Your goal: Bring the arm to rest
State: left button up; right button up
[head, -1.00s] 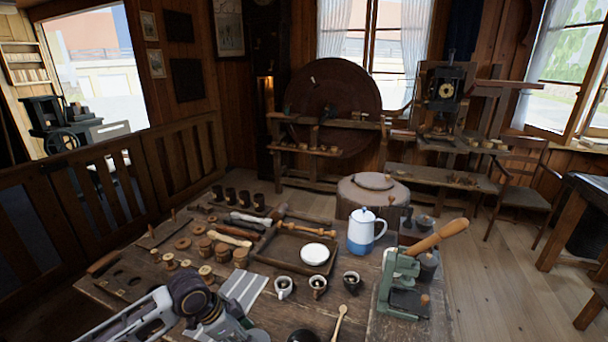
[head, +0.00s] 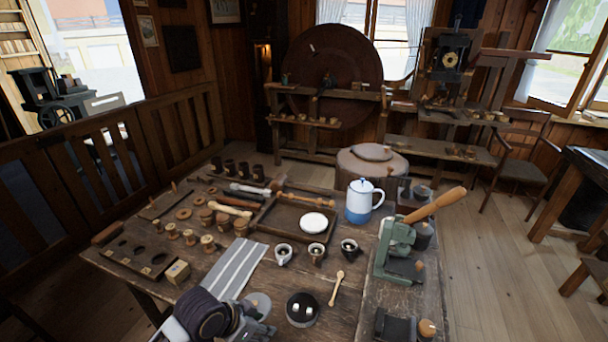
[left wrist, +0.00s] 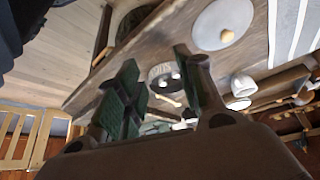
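My left arm enters the head view at the bottom left. Its gripper (head: 255,328) is at the near edge of the table (head: 335,318), partly cut off by the bottom of the frame. In the left wrist view the two green-padded fingers (left wrist: 163,95) stand apart with nothing held between them. A black bowl with pale pieces in it (left wrist: 163,72) shows beyond the gap between the fingers; in the head view this bowl (head: 302,309) sits right of the gripper. My right gripper is in neither view.
A grey disc (head: 257,304) lies close to the gripper. A striped cloth (head: 232,268), a small wooden box (head: 177,272), several cups (head: 283,254), a wooden spoon (head: 337,287) and a green press (head: 396,250) are on the table. A blue-white pot (head: 360,205) stands behind.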

pick_arm(q)
jog(key=shift+s+a+f+n+y, duration=1.65)
jog(key=shift+s+a+n, duration=1.85)
jog(key=shift+s+a, duration=1.5)
notch_tip(320, 180, down, 32)
jog(key=s+a+g, duration=0.1)
jog(key=a, duration=0.1)
jog(key=s+a+f, duration=0.2)
jog(key=s+f, duration=0.8)
jog(key=s, duration=0.1)
jog(key=s+a+f+g, duration=0.1)
jog(key=s+a+f, duration=0.2)
jog(key=s+f, duration=0.7)
jog(key=shift+s+a+m+g+y, duration=0.3)
jog(key=shift+s+a+y, duration=0.05)
jog(key=shift+y, duration=0.1)
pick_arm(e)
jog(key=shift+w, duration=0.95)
